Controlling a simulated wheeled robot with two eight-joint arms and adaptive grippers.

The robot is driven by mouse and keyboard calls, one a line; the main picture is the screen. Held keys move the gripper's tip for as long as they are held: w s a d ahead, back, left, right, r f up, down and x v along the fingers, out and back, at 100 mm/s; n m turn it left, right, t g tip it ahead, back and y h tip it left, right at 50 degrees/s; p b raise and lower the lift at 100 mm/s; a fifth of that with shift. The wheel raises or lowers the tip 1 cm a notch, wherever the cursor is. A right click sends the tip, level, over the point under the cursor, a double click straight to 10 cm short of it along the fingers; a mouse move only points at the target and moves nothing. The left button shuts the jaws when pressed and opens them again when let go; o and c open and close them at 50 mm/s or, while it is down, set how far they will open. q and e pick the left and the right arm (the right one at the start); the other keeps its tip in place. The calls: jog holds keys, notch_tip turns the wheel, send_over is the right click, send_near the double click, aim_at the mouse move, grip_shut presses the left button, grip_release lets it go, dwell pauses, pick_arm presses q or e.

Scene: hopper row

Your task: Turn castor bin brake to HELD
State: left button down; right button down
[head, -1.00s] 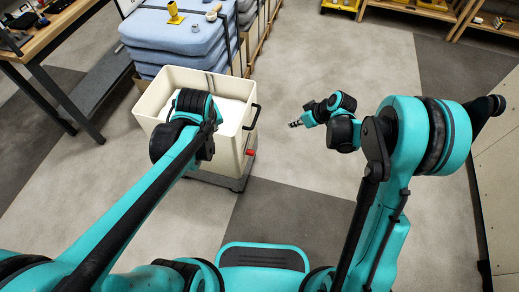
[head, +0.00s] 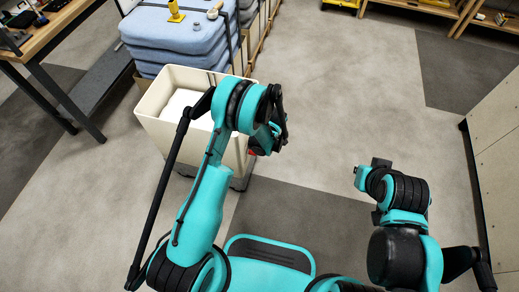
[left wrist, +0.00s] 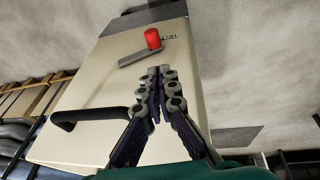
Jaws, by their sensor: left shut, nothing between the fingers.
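The castor bin (head: 160,130) is a cream open-topped box on a dark wheeled base. In the left wrist view its side panel (left wrist: 85,80) shows a grey brake lever (left wrist: 138,57) with a red knob (left wrist: 153,39) and a small dark marking beside the knob, too small to read. In the head view, a bit of the red knob (head: 252,152) shows beside my left wrist. My left gripper (left wrist: 159,70) is shut and empty, its tips close to the lever in the picture; I cannot tell whether they touch. My right arm's wrist (head: 375,172) is folded at the right; its fingers are hidden.
A black bar handle (left wrist: 100,115) sticks out from the bin's panel. Stacked blue sacks (head: 175,35) stand behind the bin. A workbench (head: 50,40) is at the left and a pale cabinet (head: 500,150) at the right. The floor right of the bin is open.

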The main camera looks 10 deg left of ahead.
aim_at(254, 152)
pick_arm(q)
jog(key=b+x, duration=0.1)
jog(key=x, duration=0.3)
jog(key=b+x, duration=0.2)
jog(key=x, duration=0.3)
jog(key=d+b+x, duration=0.1)
jog(key=b+x, duration=0.1)
jog(key=x, duration=0.2)
jog(key=shift+w+f, duration=0.3)
jog(key=shift+f, duration=0.1)
jog(key=shift+w+f+b, duration=0.2)
jog(key=shift+f+b, duration=0.15)
jog(key=shift+d, duration=0.1)
